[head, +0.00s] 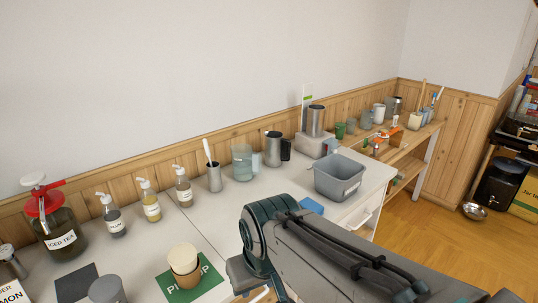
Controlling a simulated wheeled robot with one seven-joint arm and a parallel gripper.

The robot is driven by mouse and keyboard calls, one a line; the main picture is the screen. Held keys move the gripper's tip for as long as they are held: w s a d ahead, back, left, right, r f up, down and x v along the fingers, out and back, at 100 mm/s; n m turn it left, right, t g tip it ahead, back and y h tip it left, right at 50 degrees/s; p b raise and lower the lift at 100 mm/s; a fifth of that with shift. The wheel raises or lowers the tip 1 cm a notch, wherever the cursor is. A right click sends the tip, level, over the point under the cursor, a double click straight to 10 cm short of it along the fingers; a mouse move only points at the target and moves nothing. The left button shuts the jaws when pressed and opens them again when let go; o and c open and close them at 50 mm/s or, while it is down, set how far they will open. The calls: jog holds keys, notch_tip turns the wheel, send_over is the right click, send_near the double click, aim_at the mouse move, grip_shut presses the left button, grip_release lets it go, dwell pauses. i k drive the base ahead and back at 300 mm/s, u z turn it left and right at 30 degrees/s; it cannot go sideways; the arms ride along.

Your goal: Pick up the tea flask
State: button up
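A dark, rounded vessel labelled ICED TEA (57,232) stands upright at the far left of the white counter in the head view. My arm reaches in from the bottom right, well to the right of this vessel. My gripper is not in view, so its fingers and anything in them cannot be seen.
Pump bottles (150,202) stand right of the vessel. A dark square mat (76,284), a grey-lidded jar (107,290) and a green mat (192,290) bearing a tan cup (184,262) lie in front. A grey bin (338,178) stands at the counter's right.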

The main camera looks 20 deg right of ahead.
aim_at(277, 149)
jog(key=z, duration=2.4)
jog(key=i, duration=2.3)
jog(key=u, duration=2.85)
jog(key=i, duration=0.5)
jog(key=u, duration=0.05)
